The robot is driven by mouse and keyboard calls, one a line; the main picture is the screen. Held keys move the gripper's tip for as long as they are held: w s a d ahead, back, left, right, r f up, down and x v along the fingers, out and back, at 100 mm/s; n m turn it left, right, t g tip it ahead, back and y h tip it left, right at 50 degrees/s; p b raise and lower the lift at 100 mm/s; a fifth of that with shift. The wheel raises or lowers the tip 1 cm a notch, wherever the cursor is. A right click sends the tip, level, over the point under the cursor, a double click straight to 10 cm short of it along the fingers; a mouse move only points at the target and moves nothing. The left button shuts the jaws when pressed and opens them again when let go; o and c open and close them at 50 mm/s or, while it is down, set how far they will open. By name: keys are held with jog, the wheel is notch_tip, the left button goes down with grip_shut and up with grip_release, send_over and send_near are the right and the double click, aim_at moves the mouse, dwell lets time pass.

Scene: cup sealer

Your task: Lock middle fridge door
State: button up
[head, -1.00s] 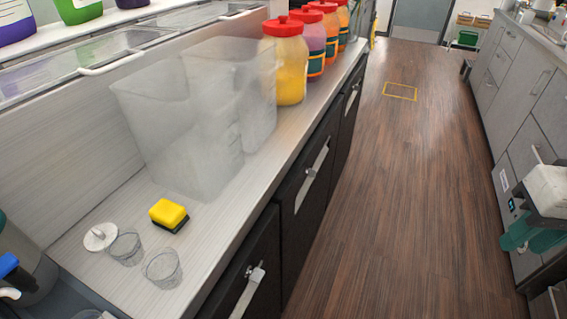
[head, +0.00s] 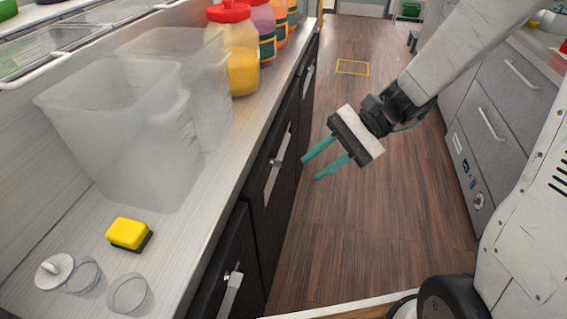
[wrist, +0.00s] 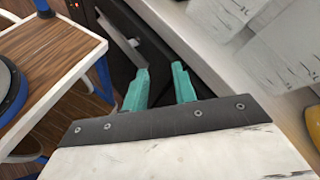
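Black fridge doors line the front of the counter. The middle door (head: 266,195) has a long silver handle (head: 272,184) with a small latch (head: 277,162) at its upper end. The latch's exact setting is too small to tell. My gripper (head: 311,169) has two teal fingers, apart and empty. It hangs over the aisle, right of the middle door and pointing towards it, not visibly touching. In the wrist view my gripper (wrist: 160,70) faces a black door with a silver handle (wrist: 136,47); I cannot tell which door this is.
The counter holds clear tubs (head: 125,135), red-lidded jars (head: 232,55), a yellow sponge (head: 128,233) and small clear cups (head: 128,294). Grey drawers (head: 490,120) stand on the right. The wooden floor (head: 350,225) between is clear. A wooden-topped stand (wrist: 45,45) shows in the wrist view.

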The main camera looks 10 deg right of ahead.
jog(key=w+f+m+t+y, duration=0.4)
jog(key=w+f+m, duration=0.3)
jog(key=w, duration=0.1)
jog(key=m+t, duration=0.6)
jog(key=m, duration=0.1)
send_near(276, 163)
jog(key=x, duration=0.8)
jog(key=shift+t, duration=0.4)
jog(key=shift+w+f, duration=0.1)
grip_shut()
